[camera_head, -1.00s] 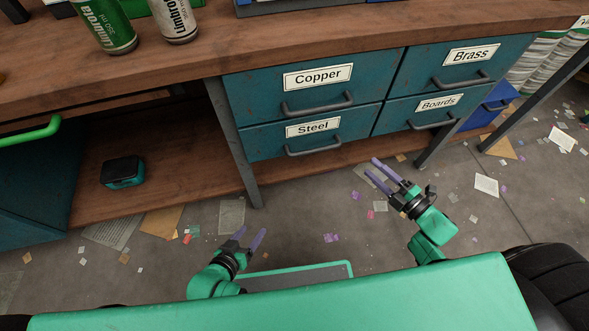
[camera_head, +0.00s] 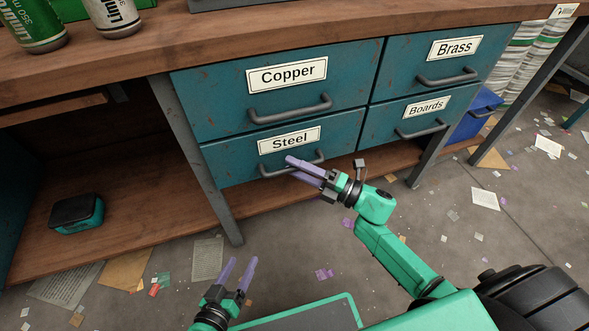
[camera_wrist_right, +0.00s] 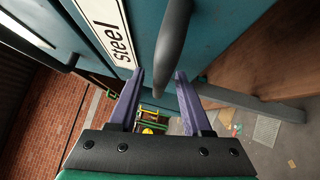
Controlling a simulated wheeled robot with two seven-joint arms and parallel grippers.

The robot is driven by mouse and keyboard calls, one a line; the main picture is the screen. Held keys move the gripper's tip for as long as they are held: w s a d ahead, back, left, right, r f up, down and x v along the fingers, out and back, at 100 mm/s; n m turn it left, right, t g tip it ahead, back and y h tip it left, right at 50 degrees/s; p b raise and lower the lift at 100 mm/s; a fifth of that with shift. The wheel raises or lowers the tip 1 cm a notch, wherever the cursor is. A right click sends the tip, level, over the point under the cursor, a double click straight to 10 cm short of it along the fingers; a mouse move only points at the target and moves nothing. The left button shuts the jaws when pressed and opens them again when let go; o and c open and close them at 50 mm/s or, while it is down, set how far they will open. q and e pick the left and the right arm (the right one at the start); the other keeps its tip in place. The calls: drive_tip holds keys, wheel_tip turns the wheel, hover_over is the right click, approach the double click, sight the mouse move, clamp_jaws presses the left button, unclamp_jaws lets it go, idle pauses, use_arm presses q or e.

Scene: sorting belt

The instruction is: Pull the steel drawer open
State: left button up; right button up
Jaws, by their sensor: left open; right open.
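The steel drawer (camera_head: 225,165) is a teal, worn drawer front at the lower left of the cabinet, and it looks closed. Its label reads Steel, and below the label is a dark bar handle (camera_head: 268,173). My right gripper (camera_head: 298,170) is open at the right part of this handle and partly hides it. In the right wrist view, the handle (camera_wrist_right: 172,50) lies just beyond and between the two purple fingers (camera_wrist_right: 158,95); I cannot tell whether they touch it. My left gripper (camera_head: 239,273) is open and empty, low over the floor.
The Copper drawer (camera_head: 215,105) is directly above, with Brass (camera_head: 430,55) and Boards (camera_head: 385,120) to the right. A table leg (camera_head: 195,160) stands left of the drawers. A lower shelf (camera_head: 150,225) holds a dark and teal box (camera_head: 77,213). Paper scraps litter the floor.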

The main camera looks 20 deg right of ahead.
drive_tip(key=shift+w+a, duration=0.2)
clamp_jaws()
idle(1.3)
